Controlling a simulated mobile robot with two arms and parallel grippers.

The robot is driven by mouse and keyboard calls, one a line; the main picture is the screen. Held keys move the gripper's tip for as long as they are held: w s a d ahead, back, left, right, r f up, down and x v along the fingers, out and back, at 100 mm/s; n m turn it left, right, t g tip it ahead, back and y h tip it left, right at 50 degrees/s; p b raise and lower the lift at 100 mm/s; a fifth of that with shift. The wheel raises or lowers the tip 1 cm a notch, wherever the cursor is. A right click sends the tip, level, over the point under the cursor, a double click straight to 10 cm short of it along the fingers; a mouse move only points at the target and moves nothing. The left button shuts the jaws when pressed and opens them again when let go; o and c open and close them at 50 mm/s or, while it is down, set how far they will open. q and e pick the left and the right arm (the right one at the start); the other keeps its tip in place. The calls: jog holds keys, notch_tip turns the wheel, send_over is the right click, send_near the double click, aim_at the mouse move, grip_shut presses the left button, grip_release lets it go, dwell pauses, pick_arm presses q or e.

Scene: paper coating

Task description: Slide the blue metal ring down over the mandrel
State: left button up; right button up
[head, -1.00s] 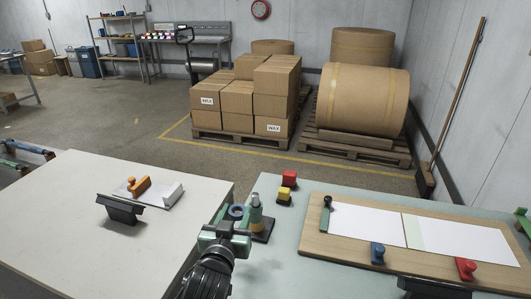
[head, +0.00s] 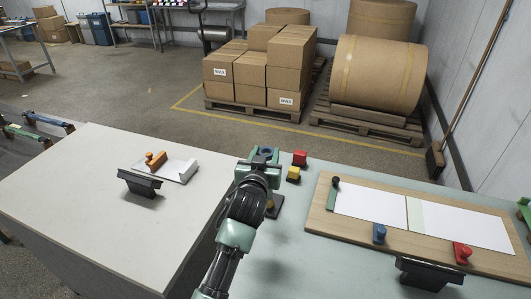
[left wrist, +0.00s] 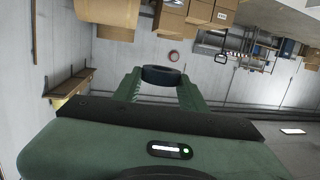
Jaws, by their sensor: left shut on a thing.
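The blue metal ring (head: 266,152) is between the fingertips of my left gripper (head: 263,157), above the green table. In the left wrist view the ring (left wrist: 163,75) looks dark blue-grey and sits between the two green fingers (left wrist: 163,88), which are shut on it. The mandrel is mostly hidden behind my left arm in the head view. Part of its dark base (head: 277,208) and a small brownish part show just right of the arm. I cannot tell whether the ring is directly over the mandrel. My right gripper is not in view.
Red (head: 300,158) and yellow (head: 293,174) blocks stand close right of the left gripper. A wooden board (head: 318,217) with white sheets and coloured-knob tools lies to the right. A white table (head: 70,205) with an orange-handled tool (head: 156,160) stands left.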

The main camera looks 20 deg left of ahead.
pick_arm(q)
jog(key=shift+f+b, duration=1.7)
jog(key=shift+f, duration=1.15)
jog(key=shift+p, duration=0.5)
jog(key=shift+f+b, duration=1.45)
jog(key=shift+f, duration=0.6)
jog(key=o, duration=1.4)
jog(key=shift+o, duration=0.2)
